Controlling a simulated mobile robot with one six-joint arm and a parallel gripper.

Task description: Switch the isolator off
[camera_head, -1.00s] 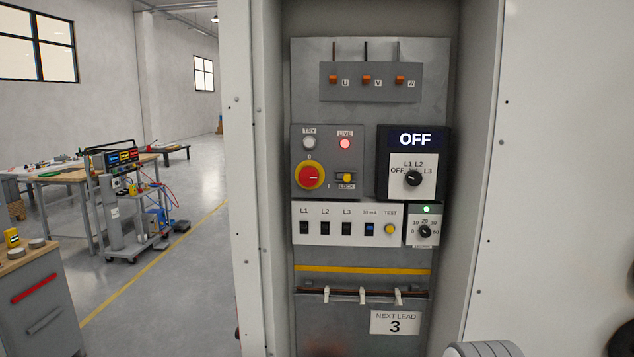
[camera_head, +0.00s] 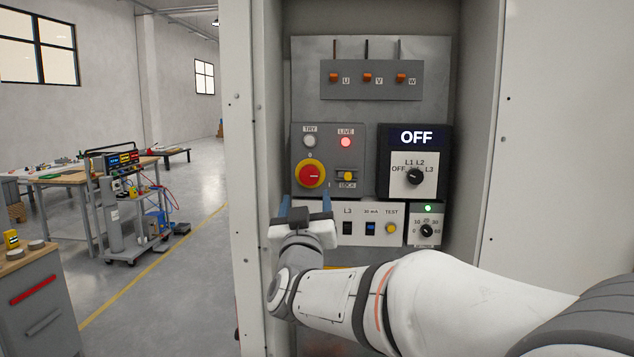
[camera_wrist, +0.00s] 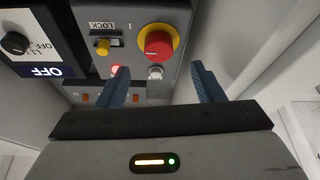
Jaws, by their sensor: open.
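The isolator is a red rotary knob on a yellow disc (camera_head: 311,174), on a grey panel in the open cabinet, with a 0 above it and a 1 at its lower right. Its red knob also shows in the wrist view (camera_wrist: 158,44). The red LIVE lamp (camera_head: 345,142) is lit, and the TRY lamp (camera_head: 309,141) is pale. A yellow LOCK slider (camera_head: 347,176) sits right of the knob. My gripper (camera_head: 304,203) is open and empty, just below the knob in the head view. In the wrist view its blue fingers (camera_wrist: 162,84) are apart, with the knob beyond them.
A meter reading OFF (camera_head: 413,160) with a black selector is right of the isolator. Breaker switches (camera_head: 370,228) sit below, partly hidden by my arm. Orange U, V, W terminals (camera_head: 367,78) are above. The cabinet side walls (camera_head: 477,130) bound the space.

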